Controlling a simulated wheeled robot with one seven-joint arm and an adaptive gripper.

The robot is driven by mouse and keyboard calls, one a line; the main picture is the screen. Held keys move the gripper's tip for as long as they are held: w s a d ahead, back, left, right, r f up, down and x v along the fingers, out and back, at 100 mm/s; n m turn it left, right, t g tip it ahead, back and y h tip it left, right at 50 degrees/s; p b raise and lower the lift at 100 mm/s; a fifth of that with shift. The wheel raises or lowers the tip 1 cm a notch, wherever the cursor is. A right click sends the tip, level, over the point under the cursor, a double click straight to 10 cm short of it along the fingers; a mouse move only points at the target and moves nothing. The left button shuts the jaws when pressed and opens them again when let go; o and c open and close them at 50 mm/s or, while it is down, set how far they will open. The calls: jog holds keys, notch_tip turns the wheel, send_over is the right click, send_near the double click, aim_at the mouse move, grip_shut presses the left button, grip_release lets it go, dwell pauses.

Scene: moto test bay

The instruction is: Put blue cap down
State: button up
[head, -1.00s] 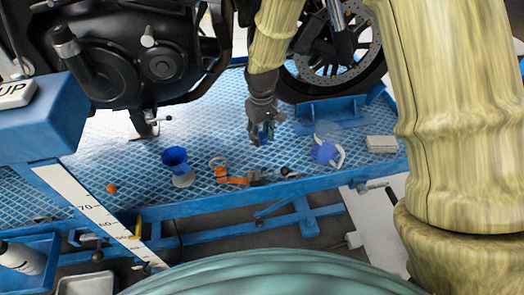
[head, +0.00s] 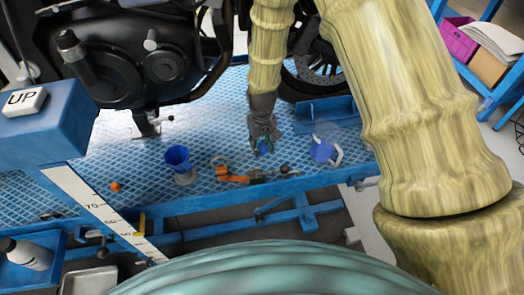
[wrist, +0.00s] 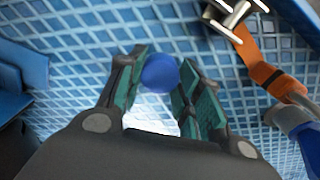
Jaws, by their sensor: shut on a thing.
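The blue cap (wrist: 160,73) shows as a small round blue thing between the green-padded fingertips in the wrist view. My gripper (wrist: 158,84) is shut on it. In the head view my gripper (head: 263,146) points down over the blue ridged platform (head: 215,130), with a bit of the blue cap (head: 264,147) showing between the fingers. It is just behind an orange strap (head: 234,177). The gap between the cap and the platform cannot be told.
The orange strap also shows in the wrist view (wrist: 254,62), with a metal buckle (wrist: 235,15). A blue funnel (head: 177,159) stands to the left. A blue item with white handles (head: 322,150) lies to the right. A motorcycle (head: 130,60) stands behind.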

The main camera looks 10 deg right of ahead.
aim_at(262, 147)
jog(key=shift+f, duration=1.65)
jog(key=shift+f, duration=0.15)
jog(key=o, duration=0.9)
notch_tip(262, 147, up, 12)
jog(key=shift+r+p, duration=0.15)
jog(key=shift+p, duration=0.2)
jog(key=shift+s, duration=0.1)
